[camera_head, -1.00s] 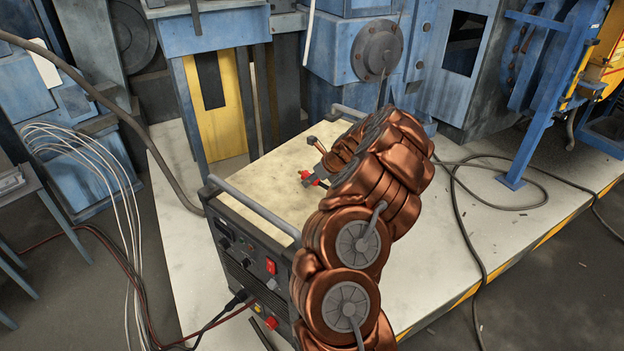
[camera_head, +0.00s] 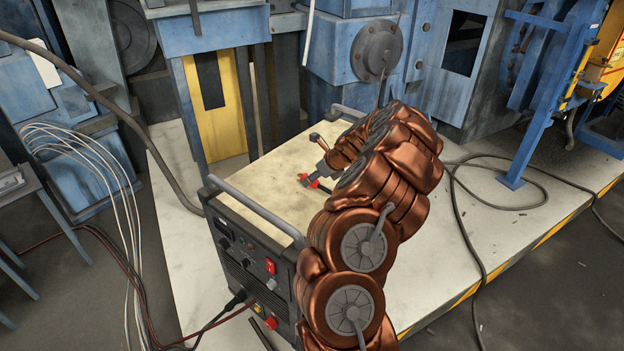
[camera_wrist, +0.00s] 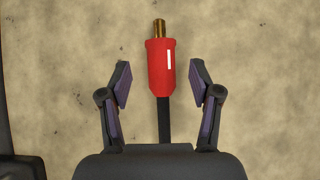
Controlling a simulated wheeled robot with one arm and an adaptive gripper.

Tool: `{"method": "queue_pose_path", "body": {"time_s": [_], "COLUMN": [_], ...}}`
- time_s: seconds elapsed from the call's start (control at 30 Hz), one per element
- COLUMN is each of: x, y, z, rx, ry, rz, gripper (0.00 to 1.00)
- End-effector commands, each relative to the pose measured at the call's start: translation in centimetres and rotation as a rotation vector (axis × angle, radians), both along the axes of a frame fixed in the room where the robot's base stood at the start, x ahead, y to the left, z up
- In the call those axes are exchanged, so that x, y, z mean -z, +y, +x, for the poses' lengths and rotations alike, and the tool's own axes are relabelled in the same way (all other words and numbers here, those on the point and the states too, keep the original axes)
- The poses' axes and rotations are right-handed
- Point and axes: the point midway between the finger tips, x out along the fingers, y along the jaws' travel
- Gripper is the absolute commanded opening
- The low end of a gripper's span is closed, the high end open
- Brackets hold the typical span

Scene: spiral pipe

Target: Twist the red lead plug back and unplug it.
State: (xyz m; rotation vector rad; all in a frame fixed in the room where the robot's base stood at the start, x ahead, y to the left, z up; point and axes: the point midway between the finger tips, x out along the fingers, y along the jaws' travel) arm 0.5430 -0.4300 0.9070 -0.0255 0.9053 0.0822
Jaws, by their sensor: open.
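The red lead plug (camera_wrist: 161,68) has a red body with a white mark and a bare brass pin at its far end. It is over the beige top of the machine, with its pin in no socket. Its black cable (camera_wrist: 164,120) runs back toward my gripper. My gripper (camera_wrist: 159,78) is open, with one finger on each side of the plug and a gap on both sides. In the head view the red plug (camera_head: 314,184) shows small beside my gripper. Whether it touches the surface I cannot tell.
The black machine (camera_head: 235,262) has a grey handle (camera_head: 254,210), a red switch (camera_head: 271,267) and cables at its lower front. My arm hides its right side. Blue machinery stands behind. A dark cable (camera_head: 470,225) lies on the pale platform at right.

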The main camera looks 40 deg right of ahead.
Motion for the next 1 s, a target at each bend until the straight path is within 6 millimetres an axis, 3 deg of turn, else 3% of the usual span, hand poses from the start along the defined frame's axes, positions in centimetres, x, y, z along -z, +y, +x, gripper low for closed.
{"method": "queue_pose_path", "body": {"time_s": [0.5,0.7,1.0], "x": [-6.7,-7.8,-7.9], "y": [-0.7,-0.6,-0.6], "z": [-5.3,-6.2,-6.3], "rx": [0.004,0.002,0.002], "ry": [0.0,0.0,0.001], "rz": [-0.002,0.0,0.0], "gripper": [0.63,0.63,0.63]}}
